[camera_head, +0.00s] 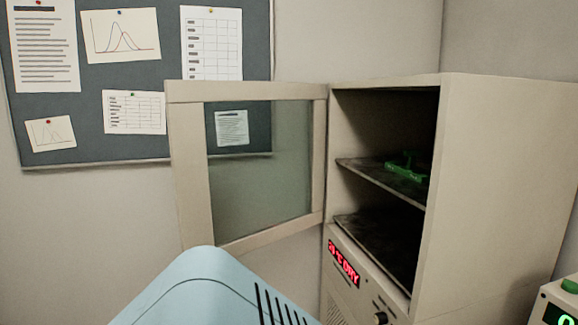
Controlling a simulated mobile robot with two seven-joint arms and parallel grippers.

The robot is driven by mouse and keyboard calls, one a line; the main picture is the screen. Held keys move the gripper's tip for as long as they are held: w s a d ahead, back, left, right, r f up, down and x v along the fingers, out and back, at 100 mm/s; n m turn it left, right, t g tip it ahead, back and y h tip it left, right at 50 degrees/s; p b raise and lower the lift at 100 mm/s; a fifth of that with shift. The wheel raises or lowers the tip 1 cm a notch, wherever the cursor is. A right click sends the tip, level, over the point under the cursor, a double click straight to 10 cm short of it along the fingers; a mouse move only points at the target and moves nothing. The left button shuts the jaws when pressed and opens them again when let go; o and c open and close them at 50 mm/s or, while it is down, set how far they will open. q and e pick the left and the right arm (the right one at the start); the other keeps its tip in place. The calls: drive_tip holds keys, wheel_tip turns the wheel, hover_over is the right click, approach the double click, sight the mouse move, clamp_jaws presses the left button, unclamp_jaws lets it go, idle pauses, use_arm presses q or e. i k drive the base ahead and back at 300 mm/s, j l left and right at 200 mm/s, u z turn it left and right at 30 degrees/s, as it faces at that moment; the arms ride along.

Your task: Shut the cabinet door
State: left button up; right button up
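The beige cabinet (490,190) stands at the right, with its front opening facing left. Its framed glass door (188,180) is swung wide open to the left, hinged at the cabinet's left front edge. Through the glass the wall and a pinned sheet show. Inside are two dark shelf levels, and a green object (407,166) lies on the upper shelf. Neither of my grippers shows in this view.
A red lit display (343,263) and a dark knob (381,319) are on the cabinet's lower front. A pale blue rounded body (205,285) with dark slots fills the lower middle. Another device (556,303) is at the lower right. A pinboard (172,45) hangs behind the door.

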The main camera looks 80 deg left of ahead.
sight(184, 99)
drive_tip(key=k+j+u, duration=0.1)
drive_tip(key=k+j, duration=0.15)
drive_tip(key=j, duration=0.25)
drive_tip(key=k+j, duration=0.2)
drive_tip(key=j, duration=0.3)
drive_tip(key=k+j+u, duration=0.15)
drive_tip(key=j, duration=0.35)
drive_tip(key=k+j, duration=0.3)
drive_tip(key=j, duration=0.2)
drive_tip(key=k+j+u, duration=0.15)
drive_tip(key=j, duration=0.4)
drive_tip(key=k+j, duration=0.2)
drive_tip(key=j, duration=0.3)
drive_tip(key=k+j+u, duration=0.15)
drive_tip(key=j, duration=0.4)
drive_tip(key=k+j, duration=0.15)
drive_tip(key=j, duration=0.45)
drive_tip(key=l+u, duration=0.05)
